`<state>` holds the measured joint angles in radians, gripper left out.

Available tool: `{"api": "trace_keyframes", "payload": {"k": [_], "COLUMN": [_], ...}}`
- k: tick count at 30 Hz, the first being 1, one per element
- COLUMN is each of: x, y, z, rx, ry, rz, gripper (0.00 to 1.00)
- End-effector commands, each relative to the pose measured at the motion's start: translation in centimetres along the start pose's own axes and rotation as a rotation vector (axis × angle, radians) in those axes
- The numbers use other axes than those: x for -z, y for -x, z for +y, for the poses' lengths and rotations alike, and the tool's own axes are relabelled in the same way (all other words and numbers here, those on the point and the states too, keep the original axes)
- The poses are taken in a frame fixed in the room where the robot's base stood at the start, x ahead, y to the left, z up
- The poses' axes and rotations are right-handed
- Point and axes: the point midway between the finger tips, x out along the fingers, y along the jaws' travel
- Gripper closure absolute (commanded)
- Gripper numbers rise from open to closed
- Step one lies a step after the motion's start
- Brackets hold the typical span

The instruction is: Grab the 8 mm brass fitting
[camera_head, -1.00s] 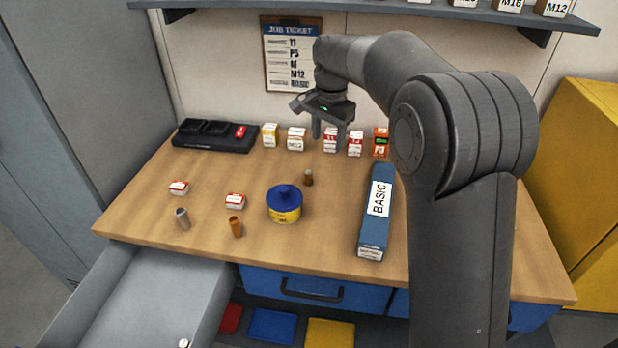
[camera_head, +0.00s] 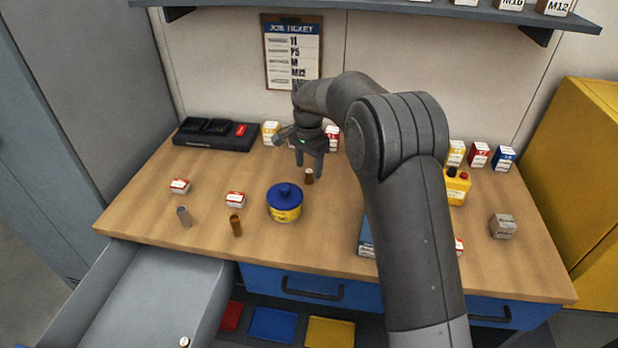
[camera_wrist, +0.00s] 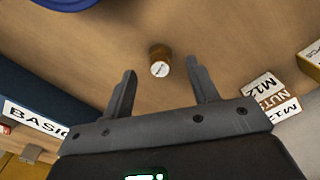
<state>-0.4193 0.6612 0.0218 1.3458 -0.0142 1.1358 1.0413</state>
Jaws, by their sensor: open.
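A small brown cylindrical fitting (camera_head: 309,177) stands on the bench behind the blue-lidded tub. In the wrist view this fitting (camera_wrist: 160,53) has a pale marked face, too small to read, and appears between the open fingertips. My gripper (camera_head: 310,165) is open and empty, pointing down just above and behind it; the gap between them is hard to judge. An orange-brown fitting (camera_head: 236,225) and a grey fitting (camera_head: 184,217) stand near the bench's front left. I cannot read a size on any of them, so which is 8 mm is unclear.
The blue-lidded yellow tub (camera_head: 284,204) stands close in front of the brown fitting. Small boxes (camera_head: 271,133) line the back. The BASIC box (camera_wrist: 38,118) is mostly hidden by my arm in the head view. An open drawer (camera_head: 150,298) juts out front left.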

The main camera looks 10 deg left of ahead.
Motion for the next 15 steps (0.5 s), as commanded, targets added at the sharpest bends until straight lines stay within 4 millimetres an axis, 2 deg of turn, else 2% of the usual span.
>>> {"api": "trace_keyframes", "payload": {"k": [3, 6, 15], "x": [0.0, 0.1, 0.1], "y": [-1.9, -2.9, -3.2], "z": [0.0, 0.0, 0.0], "rx": [-0.002, -0.001, 0.001], "ry": [0.0, 0.0, 0.0], "rz": [-0.001, 0.0, 0.001], "gripper": [0.46, 0.46, 0.48]}}
